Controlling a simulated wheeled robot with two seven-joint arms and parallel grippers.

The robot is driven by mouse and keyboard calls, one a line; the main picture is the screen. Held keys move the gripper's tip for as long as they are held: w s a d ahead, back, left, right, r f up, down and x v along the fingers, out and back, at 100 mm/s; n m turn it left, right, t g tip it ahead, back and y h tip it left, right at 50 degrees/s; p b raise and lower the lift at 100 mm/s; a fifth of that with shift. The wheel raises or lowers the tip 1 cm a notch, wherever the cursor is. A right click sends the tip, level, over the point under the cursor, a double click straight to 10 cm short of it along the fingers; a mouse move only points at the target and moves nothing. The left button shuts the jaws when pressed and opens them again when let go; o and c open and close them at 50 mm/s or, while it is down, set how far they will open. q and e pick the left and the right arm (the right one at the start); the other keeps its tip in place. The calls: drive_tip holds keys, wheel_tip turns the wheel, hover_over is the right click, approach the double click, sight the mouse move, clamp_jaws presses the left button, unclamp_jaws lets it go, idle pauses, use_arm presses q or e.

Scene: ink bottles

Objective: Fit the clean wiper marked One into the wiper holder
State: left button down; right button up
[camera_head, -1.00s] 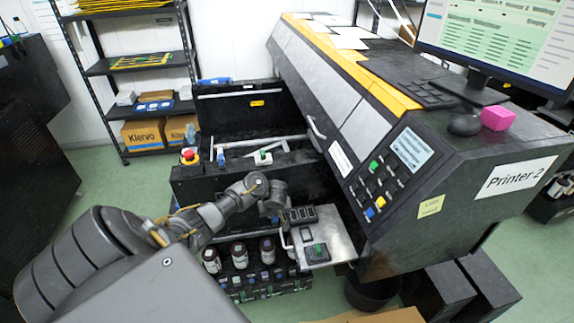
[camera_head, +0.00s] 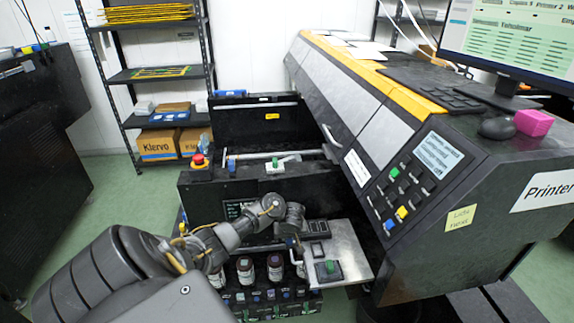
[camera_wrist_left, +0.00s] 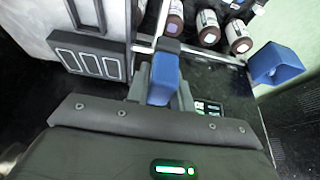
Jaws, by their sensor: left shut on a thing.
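My left gripper (camera_head: 291,241) is at the left edge of the metal shelf on the printer's front. In the left wrist view, its fingers (camera_wrist_left: 163,97) are closed around a blue block-like piece (camera_wrist_left: 164,77) with a dark end. I take it for the wiper, but no mark is readable on it. A dark slotted piece (camera_wrist_left: 88,62) lies on the shelf left of the gripper; it also shows in the head view (camera_head: 318,228). I cannot tell whether it is the wiper holder. A green-topped dark block (camera_head: 328,269) sits on the shelf's front part. My right gripper is out of view.
The metal shelf (camera_head: 352,252) juts from the printer (camera_head: 465,205). Several bottles (camera_head: 275,267) stand in a rack below and left of it. A green-and-white part (camera_head: 283,165) sits in the open printer bay. Another blue piece (camera_wrist_left: 277,65) shows right in the wrist view.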

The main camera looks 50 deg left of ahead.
use_arm(q)
drive_tip(key=w+d+f+b, duration=0.1)
drive_tip(key=w+b, duration=0.1)
drive_tip(key=w+d+b, duration=0.2)
drive_tip(key=b, duration=0.1)
drive_tip(key=w+d+f+b, duration=0.1)
drive_tip(key=w+b, duration=0.1)
drive_tip(key=shift+w+d+f, duration=0.3)
drive_tip(key=shift+w+d+f+b, duration=0.25)
drive_tip(key=shift+w+d+b, duration=0.35)
drive_tip(key=shift+w+b, duration=0.45)
drive_tip(key=shift+w+d+b, duration=0.3)
drive_tip(key=shift+b, duration=0.35)
drive_tip(key=shift+r, duration=0.1)
drive_tip(key=shift+p, duration=0.45)
drive_tip(key=shift+d, duration=0.1)
drive_tip(key=shift+f, duration=0.2)
drive_tip(key=shift+f, duration=0.65)
